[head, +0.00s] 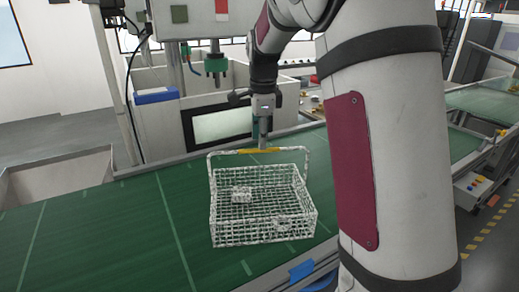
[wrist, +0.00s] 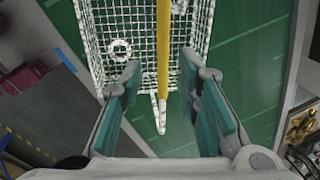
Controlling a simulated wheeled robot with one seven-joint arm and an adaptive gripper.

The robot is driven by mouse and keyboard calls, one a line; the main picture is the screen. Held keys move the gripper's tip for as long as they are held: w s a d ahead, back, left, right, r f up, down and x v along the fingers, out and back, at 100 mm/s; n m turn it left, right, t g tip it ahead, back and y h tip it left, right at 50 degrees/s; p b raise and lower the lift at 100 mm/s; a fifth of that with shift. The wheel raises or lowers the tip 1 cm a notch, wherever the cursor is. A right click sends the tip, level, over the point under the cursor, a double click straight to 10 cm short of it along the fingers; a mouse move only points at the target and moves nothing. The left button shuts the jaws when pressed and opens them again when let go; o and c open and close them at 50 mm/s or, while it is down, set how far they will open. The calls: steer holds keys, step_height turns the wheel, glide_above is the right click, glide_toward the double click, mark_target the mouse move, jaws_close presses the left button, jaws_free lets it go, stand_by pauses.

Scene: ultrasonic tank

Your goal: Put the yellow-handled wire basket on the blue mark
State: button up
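The white wire basket (head: 263,225) stands upright on the green belt. Its handle is raised, with a yellow grip (head: 258,150) along the top bar. A small whitish block and a ring-like part lie inside. My gripper (head: 263,140) points down at the yellow grip. In the wrist view, the fingers of my gripper (wrist: 162,75) are spread with teal pads, and the yellow grip (wrist: 163,50) runs between them with gaps on both sides. A blue patch (head: 301,271) shows at the belt's front edge; I cannot tell whether it is the blue mark.
The green belt (head: 110,235) is clear left of the basket, with pale lines across it. A white machine (head: 165,130) with a dark-framed window stands behind the belt. A blue item (head: 156,96) sits on its ledge. My arm covers the belt to the right.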

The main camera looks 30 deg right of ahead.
step_height(320, 180, up, 6)
steer(key=b, duration=0.1)
steer(key=s+a+r+n+t, duration=0.1)
steer(key=s+a+r+n, duration=0.1)
steer(key=s+a+n, duration=0.4)
steer(key=s+a+r+n+t, duration=0.1)
steer(key=s+a+n, duration=0.25)
steer(key=s, duration=0.45)
steer(key=s+a+f+n+t, duration=0.1)
steer(key=s+a+f+n, duration=0.1)
steer(key=s+n, duration=0.4)
steer(key=s+a+f+n, duration=0.3)
steer(key=s+n, duration=0.4)
steer(key=shift+s+f+t+y, duration=0.15)
steer(key=shift+s+t+y, duration=0.25)
steer(key=shift+s+a, duration=0.1)
